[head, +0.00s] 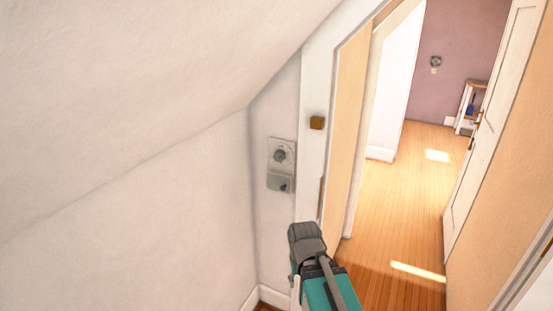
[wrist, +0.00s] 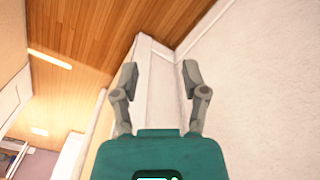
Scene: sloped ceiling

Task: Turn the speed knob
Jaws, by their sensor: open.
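The speed knob (head: 280,155) is a round grey dial on the upper part of a pale wall plate (head: 272,170). The plate is on the narrow white wall left of the doorway, with a grey piece at its lower end. My gripper (head: 305,232) is below and a little right of the plate in the head view, apart from it. In the wrist view my gripper (wrist: 159,75) has its two grey fingers spread with nothing between them. The knob does not show in the wrist view.
A sloped ceiling (head: 120,90) comes down at the left. The doorway opens onto a wooden floor (head: 405,200), with a white door (head: 495,125) standing open at the right.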

